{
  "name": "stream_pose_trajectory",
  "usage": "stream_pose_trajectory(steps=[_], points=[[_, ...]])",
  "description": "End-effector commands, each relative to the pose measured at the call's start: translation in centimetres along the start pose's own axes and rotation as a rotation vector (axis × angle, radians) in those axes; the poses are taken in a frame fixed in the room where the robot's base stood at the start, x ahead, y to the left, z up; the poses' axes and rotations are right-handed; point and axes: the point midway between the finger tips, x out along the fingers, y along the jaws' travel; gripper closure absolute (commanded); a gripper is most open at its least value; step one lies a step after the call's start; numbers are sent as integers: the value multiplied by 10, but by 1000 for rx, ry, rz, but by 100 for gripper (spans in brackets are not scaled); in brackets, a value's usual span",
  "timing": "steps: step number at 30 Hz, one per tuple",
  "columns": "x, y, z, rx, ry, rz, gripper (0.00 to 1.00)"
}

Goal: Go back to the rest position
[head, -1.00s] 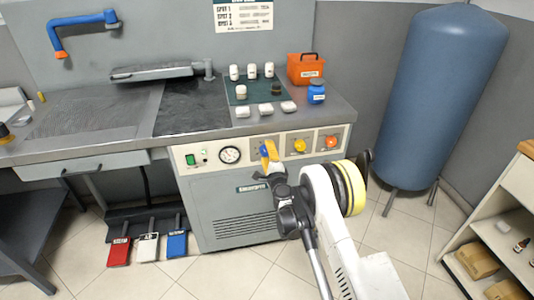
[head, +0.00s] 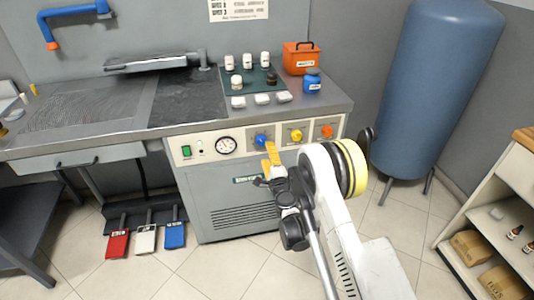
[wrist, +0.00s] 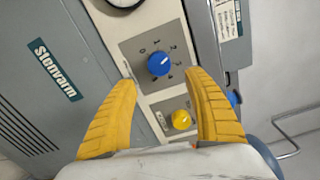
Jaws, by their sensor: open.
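My gripper (head: 270,158) has yellow fingers and is in front of the spotting machine's control panel (head: 216,147), just below the blue knob (head: 262,141) in the head view. In the wrist view the two fingers of my gripper (wrist: 160,88) are spread wide with nothing between them. The blue knob (wrist: 160,63) shows beyond the fingertips, between them and apart from them. The yellow knob (wrist: 181,120) shows lower between the fingers. My arm reaches in from the lower right of the head view.
A grey worktop (head: 330,104) carries white bottles, an orange box (head: 302,58) and a blue jar (head: 312,82). A blue tank (head: 440,80) stands right, by a shelf unit (head: 485,210). Red, white and blue pedals (head: 146,240) are at floor level. Tiled floor lies between.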

Motion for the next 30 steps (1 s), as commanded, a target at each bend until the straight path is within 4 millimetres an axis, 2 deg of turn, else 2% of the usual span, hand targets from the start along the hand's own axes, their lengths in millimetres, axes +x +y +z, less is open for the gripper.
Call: stream_pose_trajectory(steps=[6, 9, 11, 17, 21, 23, 27, 30], points=[[0, 0, 0, -1, 0, 0, 40], [2, -12, 2, -25, -8, 3, 40], [4, -28, 4, -60, -20, 8, 40], [-3, -121, 19, -288, -98, 56, 40], [-29, -181, 26, -474, -158, 117, 40], [-45, -202, 28, -552, -183, 149, 40], [-93, -240, 27, -727, -238, 236, 40], [-135, -258, 24, -848, -273, 309, 40]])
